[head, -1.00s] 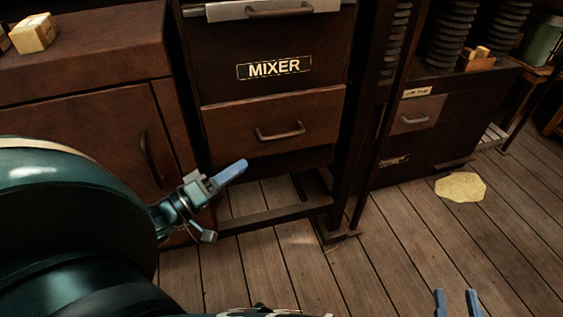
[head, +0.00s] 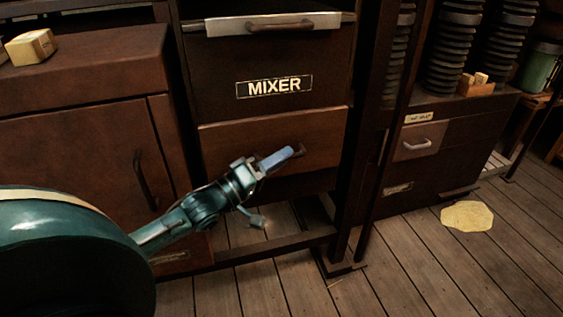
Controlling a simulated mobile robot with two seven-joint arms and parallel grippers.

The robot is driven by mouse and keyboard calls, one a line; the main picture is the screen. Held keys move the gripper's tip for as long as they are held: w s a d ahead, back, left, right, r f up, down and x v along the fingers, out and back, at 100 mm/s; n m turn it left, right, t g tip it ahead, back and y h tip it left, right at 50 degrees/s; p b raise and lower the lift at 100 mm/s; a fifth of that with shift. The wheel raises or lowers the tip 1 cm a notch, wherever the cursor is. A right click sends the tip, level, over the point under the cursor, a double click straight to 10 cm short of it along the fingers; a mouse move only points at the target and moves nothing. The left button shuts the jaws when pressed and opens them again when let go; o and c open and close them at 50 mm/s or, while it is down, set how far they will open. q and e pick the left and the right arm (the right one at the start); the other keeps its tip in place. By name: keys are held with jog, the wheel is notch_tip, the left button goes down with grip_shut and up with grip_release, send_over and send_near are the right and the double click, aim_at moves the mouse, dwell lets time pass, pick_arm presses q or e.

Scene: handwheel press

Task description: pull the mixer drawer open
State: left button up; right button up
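The mixer cabinet (head: 220,105) carries a MIXER label (head: 274,87) on its dark front. Below the label is a brown drawer front (head: 228,138), which looks flush with the cabinet. The drawer's bar handle (head: 301,149) is mostly hidden behind my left gripper (head: 283,156); its right end shows. My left gripper reaches from the lower left, with its blue fingertips in front of the handle. The fingers overlap in this view, so I cannot tell their gap or whether they touch the handle. My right gripper is not in view.
A brown cabinet (head: 80,120) with a vertical handle stands at left, a yellow box (head: 31,47) on top. A dark post (head: 384,130) stands right of the drawer. Another small drawer (head: 419,141) is farther right. A yellow patch (head: 467,216) lies on open plank floor.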

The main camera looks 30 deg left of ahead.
pick_arm(q)
jog(key=shift+w+d+r, duration=0.1)
jog(key=shift+w+d, duration=0.05)
jog(key=shift+w, duration=0.25)
grip_shut()
dwell(0.4)
